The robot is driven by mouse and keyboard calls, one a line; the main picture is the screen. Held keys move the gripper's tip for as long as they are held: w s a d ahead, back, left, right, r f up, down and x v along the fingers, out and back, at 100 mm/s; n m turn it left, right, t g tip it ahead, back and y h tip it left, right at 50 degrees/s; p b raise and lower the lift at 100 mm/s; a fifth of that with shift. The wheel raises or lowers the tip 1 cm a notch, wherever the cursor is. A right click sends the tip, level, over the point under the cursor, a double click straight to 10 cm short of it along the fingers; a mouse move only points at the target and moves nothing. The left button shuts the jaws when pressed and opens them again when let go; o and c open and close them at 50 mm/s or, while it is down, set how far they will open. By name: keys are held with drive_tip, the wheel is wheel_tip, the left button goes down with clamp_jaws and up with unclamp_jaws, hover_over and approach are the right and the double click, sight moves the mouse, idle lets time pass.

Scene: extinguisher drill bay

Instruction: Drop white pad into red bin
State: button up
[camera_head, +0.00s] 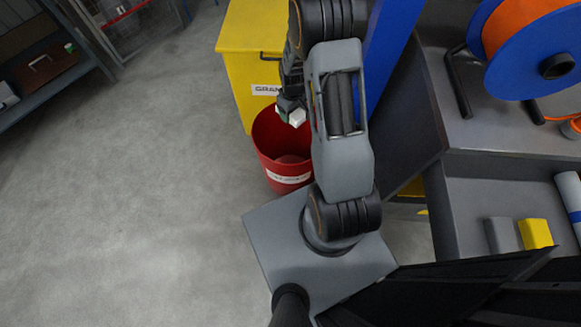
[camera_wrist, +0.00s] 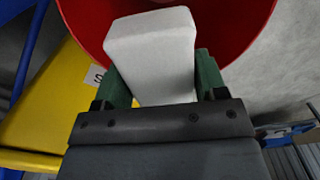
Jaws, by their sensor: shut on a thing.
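The white pad (camera_wrist: 152,50) is a pale block held between the green fingers of my gripper (camera_wrist: 155,85) in the wrist view. In the head view the pad (camera_head: 297,117) shows as a small white shape at the tip of my gripper (camera_head: 289,113). The red bin (camera_head: 287,179) is round, open at the top and has a white label. My gripper is over the bin's mouth, near its back rim. In the wrist view the red bin (camera_wrist: 255,20) lies behind the pad. Part of the bin is hidden by my arm in the head view.
A yellow box (camera_head: 236,40) with a label stands right behind the bin. A grey bench (camera_head: 490,125) at the right bears a blue reel (camera_head: 510,70) with orange hose and a yellow block (camera_head: 535,233). A shelf (camera_head: 45,80) is at the far left. The floor left of the bin is clear.

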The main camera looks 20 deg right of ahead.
drive_tip(key=f+b, duration=0.1)
drive_tip(key=d+f+b, duration=0.1)
drive_tip(key=f, duration=0.1)
drive_tip(key=shift+f+n, duration=0.15)
drive_tip(key=shift+n, duration=0.15)
wheel_tip(320, 180, down, 6)
drive_tip(key=b, duration=0.4)
drive_tip(key=shift+r, duration=0.2)
drive_tip(key=o, duration=1)
wheel_tip(320, 180, up, 14)
drive_tip(key=p, duration=0.4)
